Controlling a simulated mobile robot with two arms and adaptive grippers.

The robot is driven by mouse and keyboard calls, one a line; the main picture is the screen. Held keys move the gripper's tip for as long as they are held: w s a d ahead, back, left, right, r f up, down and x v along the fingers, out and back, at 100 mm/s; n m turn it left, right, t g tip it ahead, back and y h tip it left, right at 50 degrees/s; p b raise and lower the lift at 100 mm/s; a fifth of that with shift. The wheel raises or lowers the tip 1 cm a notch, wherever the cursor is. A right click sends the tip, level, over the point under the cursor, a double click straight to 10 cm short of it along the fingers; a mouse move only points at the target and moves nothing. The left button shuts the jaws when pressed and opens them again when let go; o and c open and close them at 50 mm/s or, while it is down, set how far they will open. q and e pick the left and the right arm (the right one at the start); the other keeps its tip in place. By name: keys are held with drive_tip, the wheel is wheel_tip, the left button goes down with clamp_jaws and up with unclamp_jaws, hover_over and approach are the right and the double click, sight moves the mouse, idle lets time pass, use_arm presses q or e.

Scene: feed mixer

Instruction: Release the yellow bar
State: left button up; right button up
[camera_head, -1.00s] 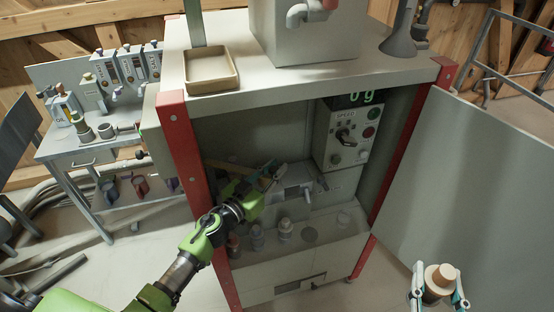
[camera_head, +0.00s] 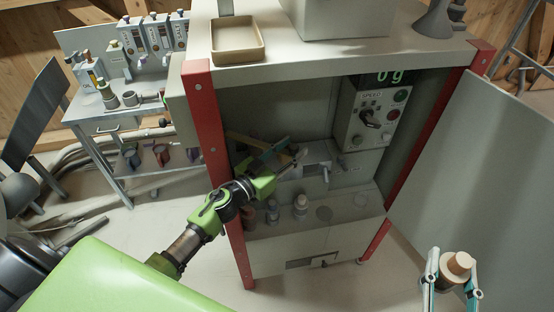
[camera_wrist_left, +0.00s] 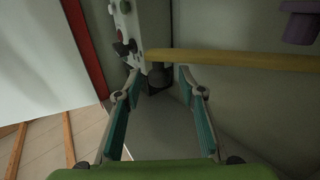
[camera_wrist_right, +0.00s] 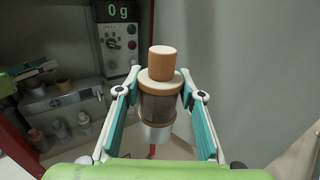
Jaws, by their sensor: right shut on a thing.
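The yellow bar (camera_wrist_left: 235,59) runs across the upper part of the left wrist view, inside the cabinet, from its left end near the middle to the right edge. In the head view the bar (camera_head: 247,140) is partly hidden by my left gripper (camera_head: 292,150). My left gripper (camera_wrist_left: 158,72) is open; its two fingers are apart, and the bar passes just beyond the right fingertip. Whether they touch is unclear. My right gripper (camera_wrist_right: 160,95) is shut on a jar (camera_wrist_right: 160,105) with a cork-coloured top; it also shows in the head view (camera_head: 458,265), outside the cabinet.
The cabinet has a red left post (camera_head: 215,150) and an open door (camera_head: 480,190) on the right. A control panel (camera_head: 372,115) is inside, and small bottles (camera_head: 300,207) stand on the low ledge. A side table (camera_head: 115,110) stands left.

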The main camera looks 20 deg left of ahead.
use_arm(q)
drive_tip(key=v, duration=1)
drive_tip(key=shift+s, duration=0.25)
